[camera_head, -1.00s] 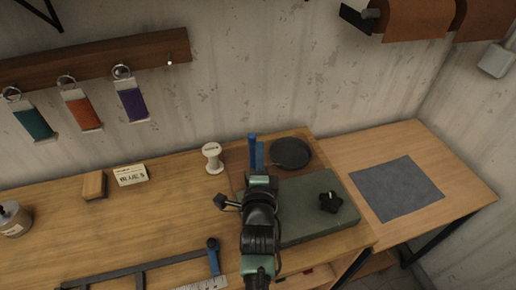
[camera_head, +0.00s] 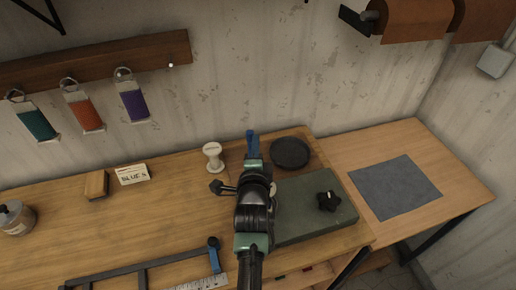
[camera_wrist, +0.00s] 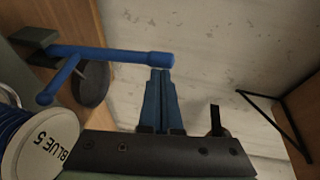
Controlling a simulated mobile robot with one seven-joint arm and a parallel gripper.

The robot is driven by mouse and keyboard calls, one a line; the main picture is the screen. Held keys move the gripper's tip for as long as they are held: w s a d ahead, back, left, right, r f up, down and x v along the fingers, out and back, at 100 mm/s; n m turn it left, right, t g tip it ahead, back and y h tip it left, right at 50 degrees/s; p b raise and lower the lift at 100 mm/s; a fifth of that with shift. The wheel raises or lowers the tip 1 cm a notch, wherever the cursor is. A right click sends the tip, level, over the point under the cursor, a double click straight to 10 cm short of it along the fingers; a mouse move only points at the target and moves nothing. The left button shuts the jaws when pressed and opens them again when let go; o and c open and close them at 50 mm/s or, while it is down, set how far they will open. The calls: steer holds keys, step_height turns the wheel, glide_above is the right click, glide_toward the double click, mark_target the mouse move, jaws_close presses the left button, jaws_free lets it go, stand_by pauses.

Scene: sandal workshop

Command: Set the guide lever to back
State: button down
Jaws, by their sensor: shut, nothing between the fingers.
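In the wrist view a blue lever (camera_wrist: 110,56) runs from a dark bracket (camera_wrist: 35,42) to a thicker round end, with a short blue peg at its side. My gripper (camera_wrist: 161,72) has blue fingers shut together with nothing between them. Its tips are right at the lever's thick end; I cannot tell whether they touch. In the head view my gripper (camera_head: 253,150) is over the back left of the green plate (camera_head: 300,215), and the lever and fingers overlap there, so the lever's setting is hard to read.
A black round dish (camera_head: 291,152) lies right of my gripper, and a cream spool (camera_head: 213,155) stands left. A black star knob (camera_head: 329,201) sits on the plate. A white disc marked BLUE 5 (camera_wrist: 45,148) is close in the wrist view.

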mark_target(249, 136)
steer(key=w+a+n+g+b, duration=0.1)
steer(key=w+a+g+b, duration=0.1)
steer(key=w+g, duration=0.2)
steer(key=w, duration=0.2)
steer(key=shift+w+f+g+h, duration=0.35)
steer(key=shift+w+g+h, duration=0.05)
steer(key=shift+a, duration=0.1)
steer(key=shift+s+d+f+p, duration=0.15)
steer(key=shift+s+d+p, duration=0.1)
steer(key=shift+s+p, duration=0.45)
steer(key=shift+s, duration=0.1)
